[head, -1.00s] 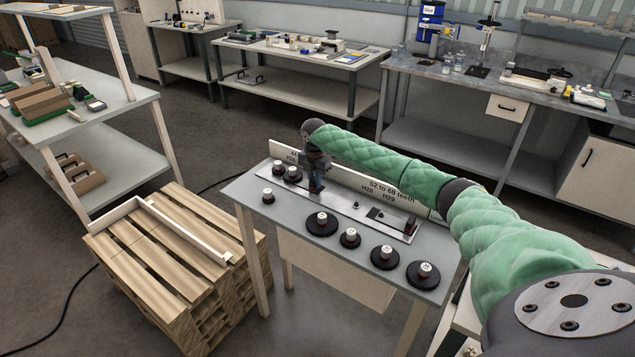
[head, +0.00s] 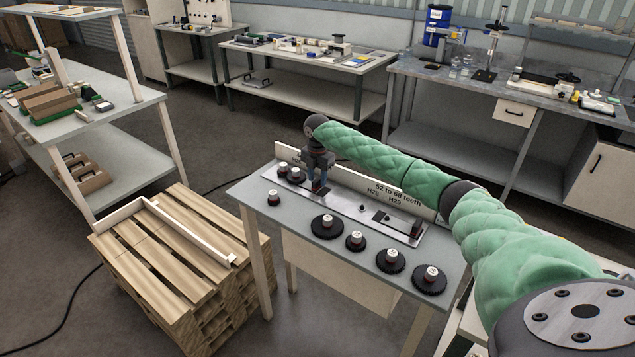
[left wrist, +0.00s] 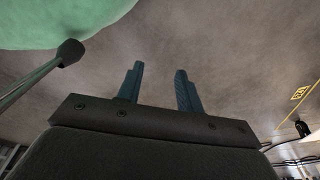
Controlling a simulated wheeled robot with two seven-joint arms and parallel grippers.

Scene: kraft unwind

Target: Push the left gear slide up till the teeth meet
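A metal plate (head: 352,208) lies on the small grey table along a white board marked "52 to 68 teeth" (head: 400,197). My right gripper (head: 319,189) points down onto the left part of this plate. Its fingertips are too small to tell whether they are open or shut, and they hide whatever is under them, so the left slide is not clear. Two dark gears with white-topped hubs (head: 296,174) sit left of the gripper. A dark part with a red piece (head: 381,216) is at the plate's right. My left gripper (left wrist: 160,85) shows two separated fingers with nothing between them.
Several loose black gears (head: 326,226) stand along the front of the table (head: 290,220). A wooden pallet stack (head: 165,250) with a pale L-shaped frame stands left of the table. Benches line the back.

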